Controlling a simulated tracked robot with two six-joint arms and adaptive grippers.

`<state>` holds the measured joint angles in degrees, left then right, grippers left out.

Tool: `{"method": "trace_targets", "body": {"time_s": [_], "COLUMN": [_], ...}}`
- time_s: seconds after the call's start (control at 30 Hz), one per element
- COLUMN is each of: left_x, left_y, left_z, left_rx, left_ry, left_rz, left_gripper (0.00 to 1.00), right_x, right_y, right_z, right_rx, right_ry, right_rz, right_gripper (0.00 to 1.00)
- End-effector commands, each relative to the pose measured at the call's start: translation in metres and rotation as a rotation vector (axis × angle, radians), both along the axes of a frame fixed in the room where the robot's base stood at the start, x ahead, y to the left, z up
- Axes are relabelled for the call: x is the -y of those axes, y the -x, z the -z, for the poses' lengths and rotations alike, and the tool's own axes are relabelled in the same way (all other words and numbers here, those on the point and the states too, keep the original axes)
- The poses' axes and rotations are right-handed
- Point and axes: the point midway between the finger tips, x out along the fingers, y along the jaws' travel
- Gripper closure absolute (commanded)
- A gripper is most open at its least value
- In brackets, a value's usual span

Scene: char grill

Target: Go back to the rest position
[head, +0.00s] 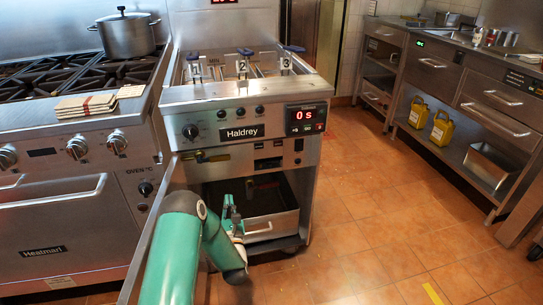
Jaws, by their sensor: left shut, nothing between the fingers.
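My left arm comes up from the bottom of the head view. Its gripper (231,208) is shut and empty, at the open lower cabinet of the Haldrey fryer (240,132). My own arm links hide part of it. A metal pan (270,226) sits in the cabinet just right of the gripper; I cannot tell whether they touch. The cabinet door (150,240) stands open on the left, beside my arm. My right gripper is not in view.
A Heatmart range (60,215) with a lidded pot (128,36) stands left of the fryer. A steel counter (460,75) with yellow jugs (442,127) on its lower shelf is at the right. The tiled floor (365,215) between is clear.

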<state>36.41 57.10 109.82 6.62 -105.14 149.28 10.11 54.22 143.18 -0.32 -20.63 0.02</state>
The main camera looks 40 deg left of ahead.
Motion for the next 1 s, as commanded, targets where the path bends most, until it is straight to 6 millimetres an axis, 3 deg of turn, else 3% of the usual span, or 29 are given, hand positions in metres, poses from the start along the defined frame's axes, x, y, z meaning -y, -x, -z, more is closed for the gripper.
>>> {"method": "trace_targets", "body": {"time_s": [0.17,0.27,0.37,0.4,0.47,0.57,0.67,0.8,1.0], "left_x": [0.008,0.029,0.073,0.097,0.135,0.201,0.261,0.326,0.385], "left_y": [-0.006,-0.022,-0.043,-0.051,-0.061,-0.065,-0.049,-0.003,0.089], "left_z": [-0.003,-0.012,-0.020,-0.017,-0.002,0.035,0.076,0.124,0.170], "left_rx": [0.006,0.025,0.025,0.001,-0.107,-0.417,-0.753,-1.134,-1.458], "left_ry": [-0.001,-0.001,0.017,0.043,0.067,0.003,-0.156,-0.458,-0.986], "left_rz": [0.016,0.060,0.149,0.202,0.288,0.439,0.619,0.900,1.368], "left_gripper": [1.00,1.00,1.00,1.00,1.00,1.00,1.00,1.00,1.00], "right_x": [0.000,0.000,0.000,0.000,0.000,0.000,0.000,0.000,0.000], "right_y": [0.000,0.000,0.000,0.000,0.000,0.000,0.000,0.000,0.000], "right_z": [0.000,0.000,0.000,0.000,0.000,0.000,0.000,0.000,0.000], "right_rx": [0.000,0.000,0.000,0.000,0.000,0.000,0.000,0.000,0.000], "right_ry": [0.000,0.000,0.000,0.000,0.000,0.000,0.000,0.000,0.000], "right_rz": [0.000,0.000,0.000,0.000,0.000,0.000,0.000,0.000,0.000], "right_gripper": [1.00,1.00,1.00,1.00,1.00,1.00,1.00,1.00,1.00]}}
